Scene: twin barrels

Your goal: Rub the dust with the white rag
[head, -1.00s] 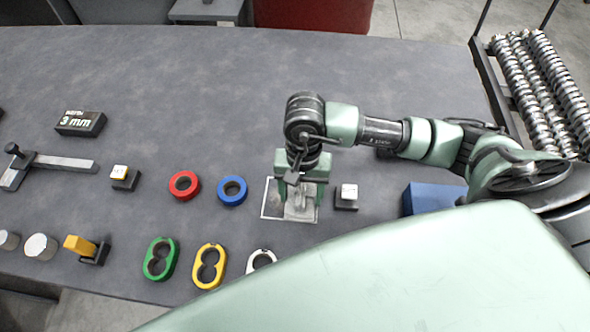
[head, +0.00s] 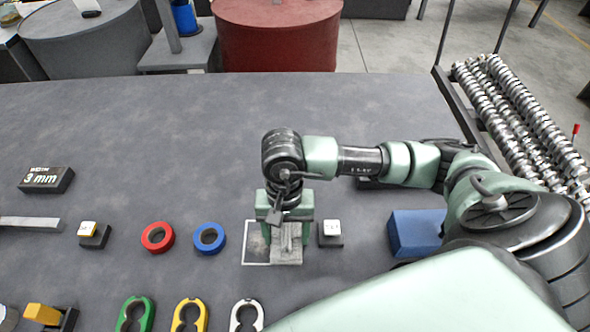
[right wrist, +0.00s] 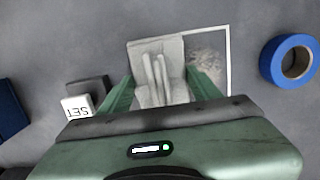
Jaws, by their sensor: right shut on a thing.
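The white rag (right wrist: 157,75) is a pale folded cloth, pinched up in the middle between the fingers of my right gripper (right wrist: 160,97). It lies on the right part of a white-outlined square (head: 257,263) in the head view, where the same gripper (head: 287,232) points down over it. A patch of pale grey dust (right wrist: 205,68) shows inside the outline, beside the rag in the right wrist view. Any dust under the rag is hidden. My left gripper is not in view.
A small block with a white top (head: 330,234) stands close right of the square. A blue ring (head: 209,239) and a red ring (head: 158,237) lie to its left. A blue box (head: 416,232) stands further right. The table's back half is mostly clear.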

